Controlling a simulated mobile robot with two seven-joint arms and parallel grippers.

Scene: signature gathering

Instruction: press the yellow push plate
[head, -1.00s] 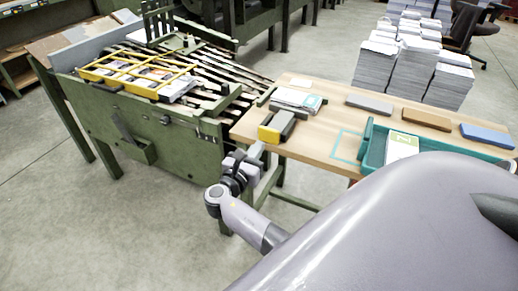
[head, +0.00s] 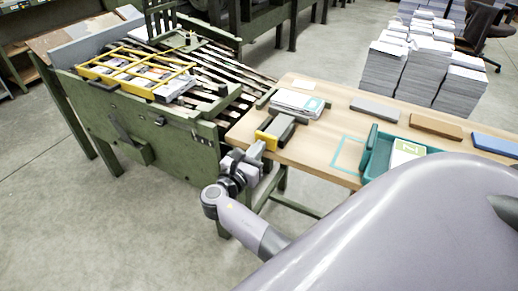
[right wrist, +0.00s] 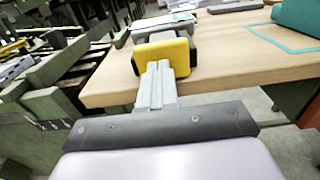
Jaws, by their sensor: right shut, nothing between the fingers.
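The yellow push plate (head: 265,141) is on the front end of a dark grey block (head: 281,126) near the left front corner of the wooden table. My right gripper (head: 259,148) is shut and empty, with its fingertips right in front of the plate. In the right wrist view the plate (right wrist: 181,54) stands upright, and the shut fingertips (right wrist: 157,68) overlap its lower left part. I cannot tell whether they touch it. My left gripper is not in view.
Papers (head: 298,102) lie behind the block. A teal tray (head: 375,168) with a card in it stands to the right, beside a teal outline (head: 347,154). Grey and brown blocks lie behind. A green machine (head: 180,140) with a yellow frame (head: 150,62) stands left of the table.

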